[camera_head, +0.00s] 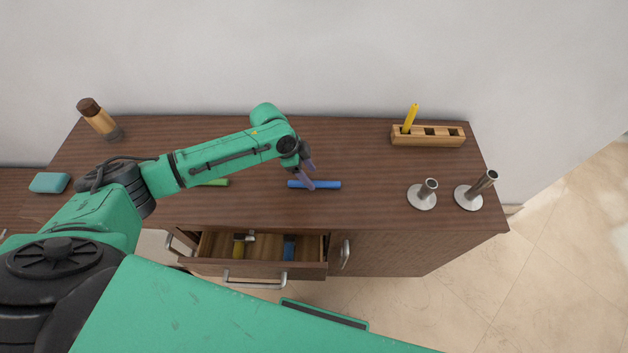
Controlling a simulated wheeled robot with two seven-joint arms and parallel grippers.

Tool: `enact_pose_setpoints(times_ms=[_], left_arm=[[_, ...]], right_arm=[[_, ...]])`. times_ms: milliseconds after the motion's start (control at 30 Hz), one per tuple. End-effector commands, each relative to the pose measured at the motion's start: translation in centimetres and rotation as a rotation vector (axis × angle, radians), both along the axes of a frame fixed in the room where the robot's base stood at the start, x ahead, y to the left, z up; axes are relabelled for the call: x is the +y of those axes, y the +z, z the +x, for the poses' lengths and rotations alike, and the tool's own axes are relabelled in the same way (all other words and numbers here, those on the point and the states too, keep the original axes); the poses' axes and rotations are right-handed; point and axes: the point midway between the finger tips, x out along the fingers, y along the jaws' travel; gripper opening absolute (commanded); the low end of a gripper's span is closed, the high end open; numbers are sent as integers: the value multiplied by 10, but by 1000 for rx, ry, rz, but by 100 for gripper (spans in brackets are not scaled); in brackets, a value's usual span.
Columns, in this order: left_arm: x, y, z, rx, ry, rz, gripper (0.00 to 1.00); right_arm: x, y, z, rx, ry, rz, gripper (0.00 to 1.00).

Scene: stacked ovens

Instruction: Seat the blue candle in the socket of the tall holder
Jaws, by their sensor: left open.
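The blue candle (328,185) lies on its side on the brown cabinet top, near the middle. My left gripper (308,174) is open, with its fingers at the left half of the candle; whether they touch it I cannot tell. Two metal holders with round bases stand at the right. The right one (483,184) looks taller and leans right in the picture; the left one (428,189) looks shorter. Both sockets look empty. My right gripper is out of the picture.
A wooden block (428,140) with square slots holds a yellow candle (410,118). A green stick (215,182) lies partly behind my left arm. A bottle (100,121) and a teal block (49,183) are at the left. The drawer (305,268) is open at the front.

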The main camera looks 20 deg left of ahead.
Motion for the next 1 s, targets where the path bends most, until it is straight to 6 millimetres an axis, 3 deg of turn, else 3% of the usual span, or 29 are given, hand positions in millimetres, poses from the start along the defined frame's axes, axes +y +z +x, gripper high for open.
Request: enact_pose_setpoints(times_ms=[33, 167, 367, 400, 500, 567, 1000], left_arm=[[-2, -5, -2, 5, 1, 0, 62], [-9, -27, 1, 1, 1, 0, 62], [-10, -31, 1, 0, 1, 0, 62], [-10, -31, 1, 0, 1, 0, 58], [-10, -31, 1, 0, 1, 0, 19], [-10, -31, 1, 0, 1, 0, 0], [-10, -21, 2, -2, 1, -1, 0]], right_arm=[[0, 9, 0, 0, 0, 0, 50], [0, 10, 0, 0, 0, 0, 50], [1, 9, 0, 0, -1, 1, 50], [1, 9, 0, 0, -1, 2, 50], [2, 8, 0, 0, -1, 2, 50], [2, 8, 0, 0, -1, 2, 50], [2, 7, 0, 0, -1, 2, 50]])
